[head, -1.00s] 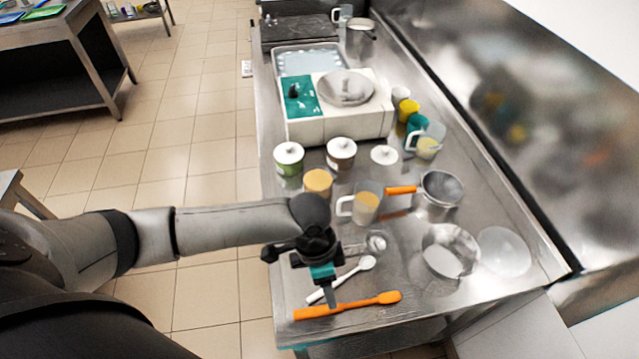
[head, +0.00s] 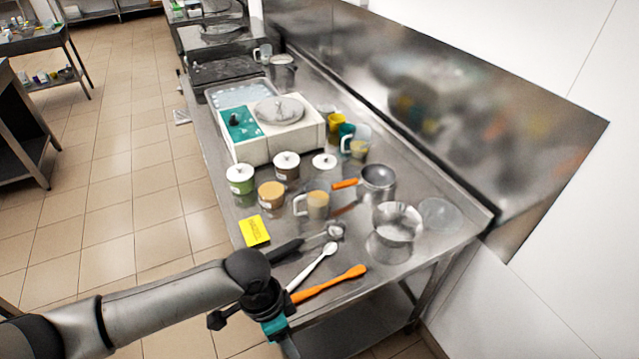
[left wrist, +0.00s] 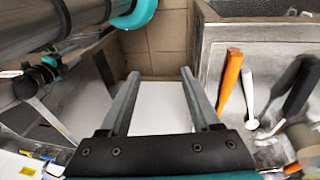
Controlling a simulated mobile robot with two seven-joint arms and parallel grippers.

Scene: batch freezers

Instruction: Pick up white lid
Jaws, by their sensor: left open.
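The loose white lid (head: 324,161) lies flat on the steel table, right of two jars with white lids on, a green jar (head: 240,183) and a brown jar (head: 286,170). An amber jar (head: 271,196) in front of them has no lid. My left gripper (head: 275,330) is low at the table's near left edge, well short of the lid and empty. In the left wrist view its two fingers (left wrist: 160,78) are apart with a plain white surface beyond them. The lid is not visible there. No right gripper can be made out.
An orange spatula (head: 330,284), a white spoon (head: 313,267) and a yellow note (head: 254,231) lie near the gripper. A measuring jug (head: 317,205), a saucepan (head: 378,178) and a metal bowl (head: 396,222) stand farther in. A white machine (head: 262,147) is behind the jars.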

